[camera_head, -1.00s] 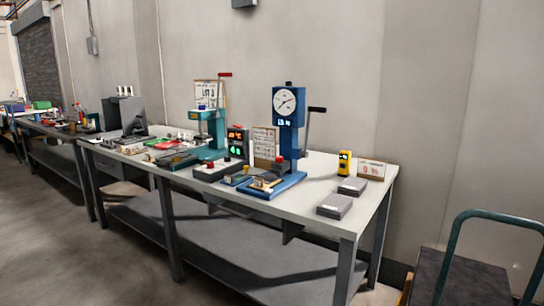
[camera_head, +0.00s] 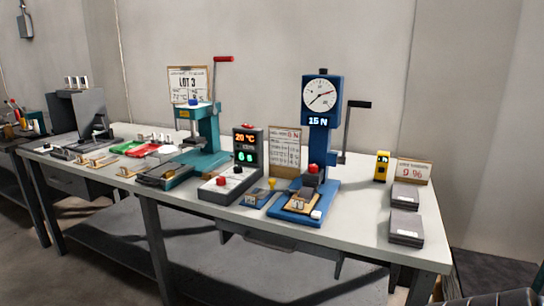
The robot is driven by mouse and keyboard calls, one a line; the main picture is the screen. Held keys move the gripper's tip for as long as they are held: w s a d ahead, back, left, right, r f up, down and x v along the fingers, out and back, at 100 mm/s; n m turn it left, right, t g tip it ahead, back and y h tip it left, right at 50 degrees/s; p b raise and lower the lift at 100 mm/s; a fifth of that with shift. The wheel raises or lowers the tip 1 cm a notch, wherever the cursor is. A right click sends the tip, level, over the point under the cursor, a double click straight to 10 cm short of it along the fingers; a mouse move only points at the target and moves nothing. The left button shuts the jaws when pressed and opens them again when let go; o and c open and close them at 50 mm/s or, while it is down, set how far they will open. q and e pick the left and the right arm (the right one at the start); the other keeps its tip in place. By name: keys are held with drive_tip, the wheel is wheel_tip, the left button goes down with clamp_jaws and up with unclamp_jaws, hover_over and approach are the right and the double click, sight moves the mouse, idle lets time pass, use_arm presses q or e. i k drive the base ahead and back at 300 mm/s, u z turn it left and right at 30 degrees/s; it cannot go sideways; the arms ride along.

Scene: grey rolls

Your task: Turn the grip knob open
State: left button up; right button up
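A blue test stand (camera_head: 319,150) stands on the workbench, right of centre. It has a round dial gauge (camera_head: 321,95), a display reading about 15 N (camera_head: 318,121) and a black crank lever (camera_head: 354,106) on its right. A red knob-like part (camera_head: 313,168) sits low on its column, above a small brown plate (camera_head: 300,202) on the blue base. A small yellow knob (camera_head: 272,184) stands just left of that base. I cannot tell which of these is the grip knob, or whether it is open.
A teal press (camera_head: 207,135) with a red handle and a control box (camera_head: 230,186) with buttons stand left on the workbench (camera_head: 365,225). A yellow device (camera_head: 381,167) and two grey boxes (camera_head: 405,226) are at the right end. Bare tabletop lies between them and the stand.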

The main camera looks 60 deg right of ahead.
sight(312, 168)
drive_tip(key=z, duration=0.6)
drive_tip(key=i, duration=0.95)
drive_tip(key=z, duration=1)
